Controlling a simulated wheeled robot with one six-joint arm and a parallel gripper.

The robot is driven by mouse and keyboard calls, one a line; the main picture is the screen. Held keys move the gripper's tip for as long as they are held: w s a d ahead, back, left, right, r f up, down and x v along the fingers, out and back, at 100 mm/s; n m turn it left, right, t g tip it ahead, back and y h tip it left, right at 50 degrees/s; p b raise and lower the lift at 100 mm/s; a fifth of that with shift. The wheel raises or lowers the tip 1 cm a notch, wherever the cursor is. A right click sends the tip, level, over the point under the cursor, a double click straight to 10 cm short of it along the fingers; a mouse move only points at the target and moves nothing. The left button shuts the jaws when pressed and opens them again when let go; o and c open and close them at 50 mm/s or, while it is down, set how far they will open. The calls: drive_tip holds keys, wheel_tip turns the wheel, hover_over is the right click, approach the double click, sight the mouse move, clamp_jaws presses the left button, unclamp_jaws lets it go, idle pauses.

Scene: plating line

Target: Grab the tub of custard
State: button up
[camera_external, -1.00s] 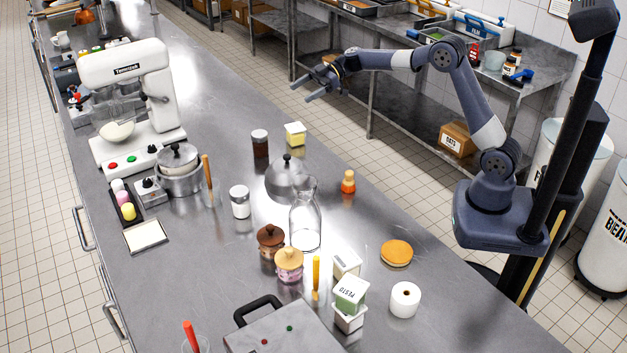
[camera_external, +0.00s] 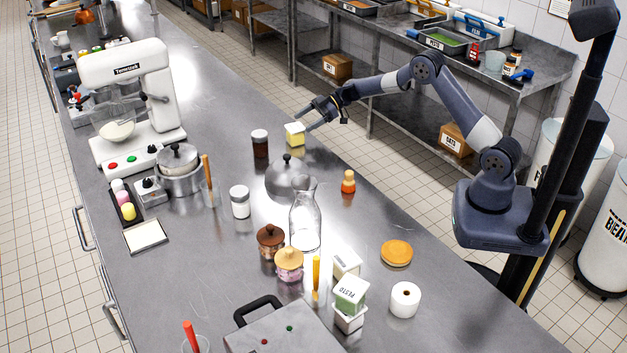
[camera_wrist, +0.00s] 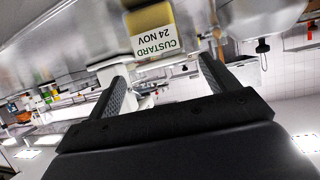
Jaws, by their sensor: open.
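The custard tub (camera_external: 295,134) is a small, squarish, yellow tub with a white label, standing on the steel counter. In the wrist view the tub (camera_wrist: 153,30) appears upside down, its label reading "CUSTARD 24 NOV", just ahead of and between the fingers. My gripper (camera_external: 308,120) is open and empty beside the tub, on its right side, with the fingers pointing toward it. In the wrist view the two fingers of my gripper (camera_wrist: 161,82) are spread apart. I cannot tell whether a finger touches the tub.
A dark jar (camera_external: 260,145) stands just left of the tub. A metal dome (camera_external: 287,178) with a knob sits in front of it, and a glass carafe (camera_external: 305,222) is nearer the camera. The counter behind the tub is clear.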

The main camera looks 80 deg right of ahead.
sight(300, 125)
drive_tip(key=shift+p+x, duration=0.55)
drive_tip(key=shift+x, duration=2.25)
drive_tip(key=shift+s+a+f, duration=0.1)
drive_tip(key=shift+s, duration=0.05)
drive_tip(key=shift+c, duration=0.5)
drive_tip(key=c, duration=1.1)
